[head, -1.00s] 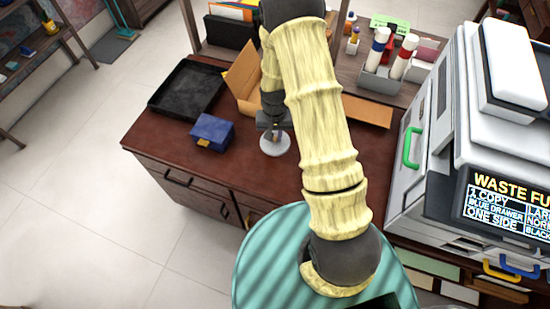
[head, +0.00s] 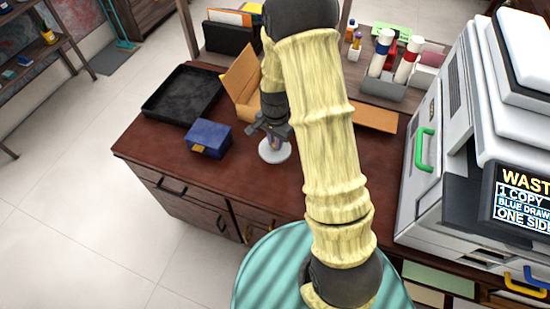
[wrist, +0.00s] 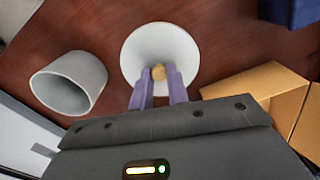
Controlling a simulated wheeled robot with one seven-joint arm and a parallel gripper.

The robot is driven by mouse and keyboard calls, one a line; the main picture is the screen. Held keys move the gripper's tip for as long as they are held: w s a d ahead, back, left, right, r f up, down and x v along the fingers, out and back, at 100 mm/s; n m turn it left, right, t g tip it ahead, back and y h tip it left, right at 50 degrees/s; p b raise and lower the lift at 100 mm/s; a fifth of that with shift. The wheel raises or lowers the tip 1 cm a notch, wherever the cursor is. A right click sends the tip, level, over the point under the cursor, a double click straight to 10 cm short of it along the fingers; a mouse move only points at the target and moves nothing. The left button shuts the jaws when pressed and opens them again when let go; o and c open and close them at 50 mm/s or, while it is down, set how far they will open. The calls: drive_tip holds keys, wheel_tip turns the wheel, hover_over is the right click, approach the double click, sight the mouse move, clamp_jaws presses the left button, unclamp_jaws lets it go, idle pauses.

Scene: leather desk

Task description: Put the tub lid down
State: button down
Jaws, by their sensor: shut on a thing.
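The tub lid (wrist: 160,47) is a round white disc with a small tan knob, seen from above in the wrist view. My gripper (wrist: 157,76) has its two purple fingers shut on the knob. The lid also shows in the head view (head: 274,152), low over the desk below my gripper (head: 273,141); I cannot tell whether it touches the desk. My arm seems to hide the tub in the head view.
A grey printer (head: 425,180) stands at the right. Bare desk lies in front of the lid.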

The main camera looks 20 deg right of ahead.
sight(275, 156)
wheel_tip(275, 156, down, 4)
drive_tip(key=shift+d, duration=0.1)
drive_tip(key=shift+f+p, duration=0.4)
drive_tip(key=shift+f, duration=1.65)
drive_tip(key=shift+f, duration=0.2)
drive_tip(key=c, duration=1.4)
unclamp_jaws()
drive_tip(key=shift+o, duration=0.2)
drive_tip(key=shift+r, duration=0.1)
